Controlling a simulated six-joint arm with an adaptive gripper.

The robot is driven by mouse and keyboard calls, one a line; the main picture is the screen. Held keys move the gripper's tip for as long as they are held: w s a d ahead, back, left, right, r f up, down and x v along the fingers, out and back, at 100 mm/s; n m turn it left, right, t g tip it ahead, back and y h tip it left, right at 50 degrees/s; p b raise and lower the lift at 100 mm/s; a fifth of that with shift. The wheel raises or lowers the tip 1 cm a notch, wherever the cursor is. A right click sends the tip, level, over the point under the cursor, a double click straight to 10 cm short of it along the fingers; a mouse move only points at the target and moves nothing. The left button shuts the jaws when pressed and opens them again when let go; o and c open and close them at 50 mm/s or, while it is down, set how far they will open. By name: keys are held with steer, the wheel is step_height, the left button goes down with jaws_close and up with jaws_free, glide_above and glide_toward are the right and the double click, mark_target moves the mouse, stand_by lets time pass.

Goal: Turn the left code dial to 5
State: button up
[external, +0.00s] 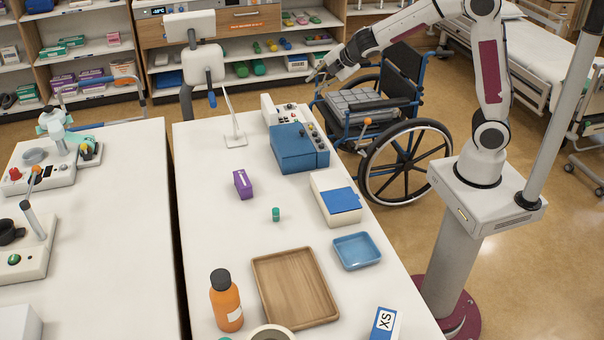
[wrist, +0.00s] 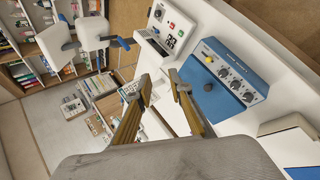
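A blue box (external: 298,148) with a row of dials stands on the far right part of the white table. In the wrist view its blue panel (wrist: 208,92) shows a yellow knob and several dark dials (wrist: 235,83); their numbers are too small to read. I cannot tell for certain which is the left code dial. My gripper (external: 314,76) is above and beyond the box, near the table's far end, touching nothing. In the wrist view my gripper (wrist: 159,76) is open and empty, its fingers apart, to the left of the blue box.
A white control unit (wrist: 167,28) with buttons stands behind the blue box. A white box with a blue lid (external: 340,203), a blue tray (external: 357,251), a purple box (external: 242,184) and a wooden tray (external: 272,277) are nearer. A wheelchair (external: 405,145) stands beside the table.

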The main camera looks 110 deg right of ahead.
steer(key=w+d+r+n+t, duration=0.1)
steer(key=w+d+n+t, duration=0.25)
steer(key=w+n, duration=0.5)
steer(key=n+g+y, duration=0.7)
steer(key=n+y, duration=0.4)
steer(key=n, duration=2.1)
glide_above(322, 144)
steer(key=s+d, duration=0.2)
steer(key=d, duration=0.2)
step_height(322, 144, down, 9)
steer(key=shift+w+a, duration=0.2)
steer(key=shift+a+f+t+y, duration=0.1)
steer(key=shift+f+t+y, duration=0.1)
steer(key=shift+t+y, duration=0.1)
steer(key=shift+x, duration=3.75)
